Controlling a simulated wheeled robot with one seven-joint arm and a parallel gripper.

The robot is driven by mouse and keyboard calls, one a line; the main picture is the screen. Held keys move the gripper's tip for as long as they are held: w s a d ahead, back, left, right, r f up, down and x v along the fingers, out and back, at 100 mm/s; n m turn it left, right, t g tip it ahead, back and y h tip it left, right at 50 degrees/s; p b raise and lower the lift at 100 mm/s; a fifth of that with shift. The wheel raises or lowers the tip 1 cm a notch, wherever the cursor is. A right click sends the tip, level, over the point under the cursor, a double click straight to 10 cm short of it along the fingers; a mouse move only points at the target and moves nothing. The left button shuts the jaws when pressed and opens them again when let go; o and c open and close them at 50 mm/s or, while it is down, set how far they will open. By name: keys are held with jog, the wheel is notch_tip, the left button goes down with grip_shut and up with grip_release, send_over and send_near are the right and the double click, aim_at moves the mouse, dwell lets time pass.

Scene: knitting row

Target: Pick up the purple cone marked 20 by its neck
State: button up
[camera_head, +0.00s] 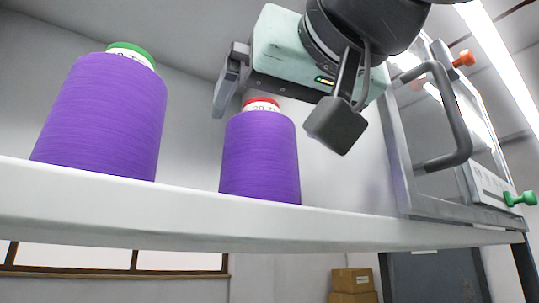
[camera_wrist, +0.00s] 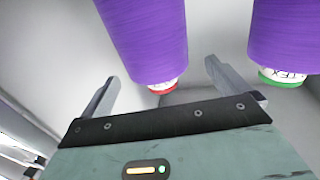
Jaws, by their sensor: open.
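A purple cone (camera_head: 260,160) with a red top and a white neck band, on which "20" can be read, stands upright on the white shelf. It also shows upside down in the wrist view (camera_wrist: 145,40). My gripper (camera_head: 277,122) is open and empty, reaching in from above with a finger to each side of the cone's neck in the picture. In the wrist view my gripper (camera_wrist: 162,75) has the red-topped neck (camera_wrist: 162,88) between its two fingers, with gaps on both sides. Neither finger seems to touch it; the exact depth is hard to tell.
A larger-looking purple cone (camera_head: 105,120) with a green top stands on the shelf (camera_head: 150,205) to the left; it is at the right in the wrist view (camera_wrist: 285,35). A framed machine (camera_head: 450,140) with a grey handle stands at the right. Boxes (camera_head: 352,284) sit below.

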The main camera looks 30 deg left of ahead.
jog(key=p+x, duration=0.2)
jog(key=x, duration=0.1)
jog(key=p+x, duration=0.1)
jog(key=x, duration=0.1)
jog(key=shift+w+d+r+p, duration=0.1)
jog(key=shift+d+r+p, duration=0.05)
jog(key=shift+r+p, duration=0.15)
jog(key=shift+w+a+f, duration=0.15)
jog(key=shift+w+a, duration=0.25)
jog(key=shift+a, duration=0.05)
jog(key=c, duration=1.2)
jog(key=shift+c, duration=1)
